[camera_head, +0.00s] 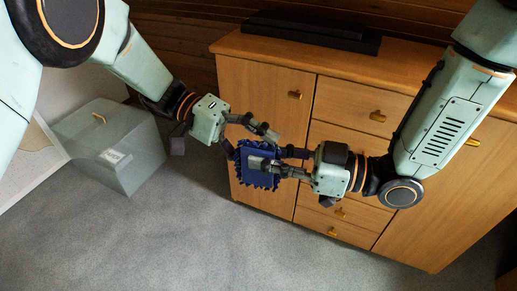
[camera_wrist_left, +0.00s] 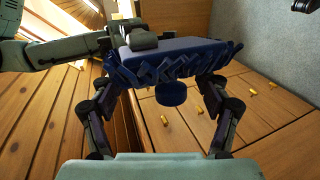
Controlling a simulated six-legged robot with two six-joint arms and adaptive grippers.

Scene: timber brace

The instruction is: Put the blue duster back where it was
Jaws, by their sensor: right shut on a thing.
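The blue duster (camera_head: 258,182) is held in the air in front of the wooden cabinet. It has a flat blue body with a ragged fringe. My right gripper (camera_head: 273,160) is shut on it from the right. My left gripper (camera_head: 252,143) is at the duster's upper left side, with its fingers spread apart. In the left wrist view the duster (camera_wrist_left: 175,52) spans the gap ahead of those fingers, and a round blue knob (camera_wrist_left: 171,94) sticks out between them. I cannot tell whether the left fingers touch the duster.
The wooden cabinet (camera_head: 262,90) with doors, drawers and brass handles stands close behind the grippers. A dark flat object (camera_head: 312,34) lies on its top. A grey-green lidded box (camera_head: 140,165) stands on the carpet at the left. The carpet (camera_head: 190,245) in front is clear.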

